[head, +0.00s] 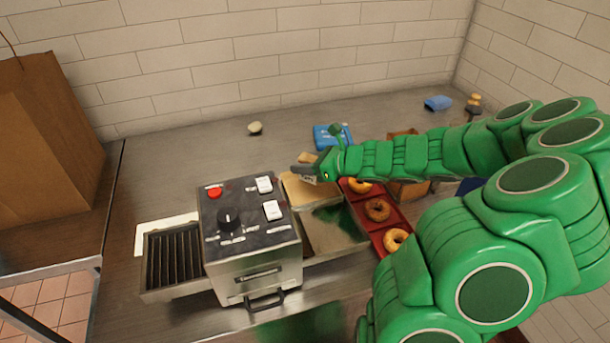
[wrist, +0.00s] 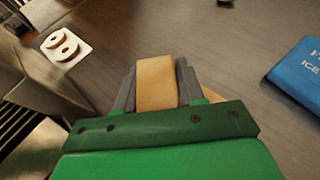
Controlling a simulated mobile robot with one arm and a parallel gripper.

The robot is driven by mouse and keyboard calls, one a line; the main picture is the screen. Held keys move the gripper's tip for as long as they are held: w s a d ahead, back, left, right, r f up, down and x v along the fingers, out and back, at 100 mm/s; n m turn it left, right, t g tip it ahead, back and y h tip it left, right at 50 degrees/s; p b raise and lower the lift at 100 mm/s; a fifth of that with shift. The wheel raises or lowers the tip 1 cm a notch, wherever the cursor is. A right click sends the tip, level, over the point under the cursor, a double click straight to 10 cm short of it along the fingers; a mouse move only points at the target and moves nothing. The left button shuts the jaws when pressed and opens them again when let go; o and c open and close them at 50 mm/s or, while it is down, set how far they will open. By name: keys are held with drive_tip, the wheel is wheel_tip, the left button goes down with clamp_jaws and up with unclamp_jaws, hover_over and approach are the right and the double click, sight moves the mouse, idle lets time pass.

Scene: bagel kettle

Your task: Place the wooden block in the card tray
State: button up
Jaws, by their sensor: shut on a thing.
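The wooden block (wrist: 157,82) is pale tan and sits between the two grey fingers of my gripper (wrist: 157,88) in the wrist view. In the head view, my gripper (head: 306,170) is right of the machine's top and holds the block (head: 307,158) over the counter. A tan, flat tray-like thing (head: 300,192) lies just below it in the head view. It looks like the card tray, but I cannot be sure.
A steel machine (head: 248,235) with a red button stands left of the gripper. A white card (wrist: 68,45) holds two bagel halves. A red tray (head: 372,222) holds bagels. A blue ice pack (head: 325,137) and a pale lump (head: 255,128) lie behind. The back-left counter is clear.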

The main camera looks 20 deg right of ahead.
drive_tip(key=shift+f, duration=1.95)
drive_tip(key=o, duration=1.1)
drive_tip(key=shift+f, duration=0.15)
drive_tip(key=shift+c, duration=0.2)
drive_tip(key=shift+s+d+r, duration=0.25)
drive_tip(key=shift+d+r, duration=0.05)
drive_tip(key=shift+v, duration=5.6)
